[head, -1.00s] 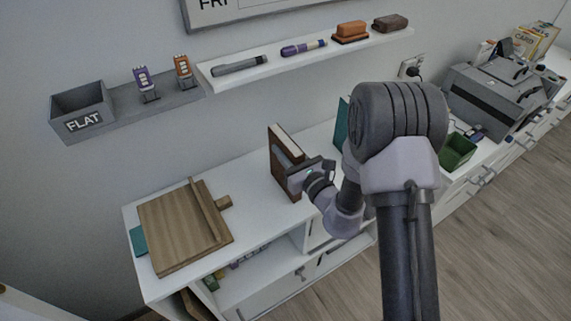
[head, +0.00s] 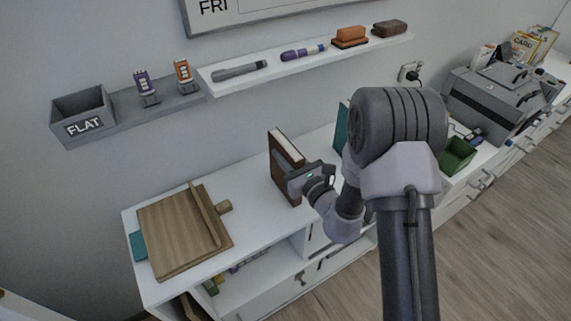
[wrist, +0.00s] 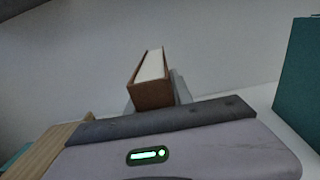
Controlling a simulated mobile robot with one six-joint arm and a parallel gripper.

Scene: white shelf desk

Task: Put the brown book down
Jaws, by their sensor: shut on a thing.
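The brown book (head: 282,172) stands upright on the white desk top (head: 248,190), or very close above it; I cannot tell whether its lower edge touches. Its white page edges face up. My gripper (head: 298,180) is shut on the brown book from its right front side. In the wrist view the book (wrist: 152,82) rises beyond the gripper body, with a grey finger (wrist: 181,88) along its right side. The lower part of the book is hidden there by the gripper body.
A wooden board (head: 180,232) lies on the desk at left. A teal book or panel (head: 341,127) stands right of the brown book, partly behind my arm. A wall shelf (head: 300,62) with markers and erasers runs above. A green bin (head: 457,154) and grey machine (head: 497,97) are at right.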

